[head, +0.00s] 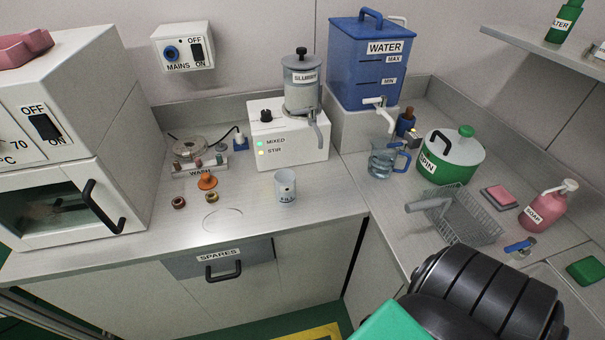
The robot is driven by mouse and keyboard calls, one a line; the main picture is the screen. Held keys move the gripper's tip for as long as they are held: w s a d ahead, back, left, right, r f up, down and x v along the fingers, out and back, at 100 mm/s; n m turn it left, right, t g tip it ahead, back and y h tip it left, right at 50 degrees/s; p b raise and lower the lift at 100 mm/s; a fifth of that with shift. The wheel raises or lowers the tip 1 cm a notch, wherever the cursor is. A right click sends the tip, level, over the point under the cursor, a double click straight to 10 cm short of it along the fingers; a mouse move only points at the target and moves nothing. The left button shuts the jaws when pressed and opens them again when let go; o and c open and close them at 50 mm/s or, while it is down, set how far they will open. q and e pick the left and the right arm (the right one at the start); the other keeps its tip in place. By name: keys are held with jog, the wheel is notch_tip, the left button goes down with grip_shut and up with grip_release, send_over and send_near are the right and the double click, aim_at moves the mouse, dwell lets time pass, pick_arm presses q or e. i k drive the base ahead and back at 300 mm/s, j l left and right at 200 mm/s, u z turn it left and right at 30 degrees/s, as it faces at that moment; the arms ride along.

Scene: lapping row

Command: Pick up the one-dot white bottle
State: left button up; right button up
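No bottle with a single dot can be clearly picked out in the head view. A white cup-like container (285,188) with dark marks and an open top stands on the left counter; its marks are too small to read. A small white and blue item (240,141) stands behind it beside the wash stand, with no readable dot. A small dark brown bottle (405,122) stands near the water tank. Neither of my grippers shows. A black ridged part at the bottom right looks like my arm.
The slurry mixer (287,136), blue water tank (365,62), clear jug (381,161), green-and-white spin pot (449,158), wire basket (468,216) and pink soap bottle (541,207) crowd the counters. An oven (62,150) stands left. The counter front near the SPARES drawer (222,262) is clear.

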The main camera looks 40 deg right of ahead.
aim_at(285, 179)
jog(key=j+z, duration=0.15)
jog(key=z, duration=0.3)
jog(key=j+z, duration=0.15)
jog(key=z, duration=0.25)
jog(key=j+z, duration=0.15)
jog(key=z, duration=0.3)
jog(key=i+j, duration=0.05)
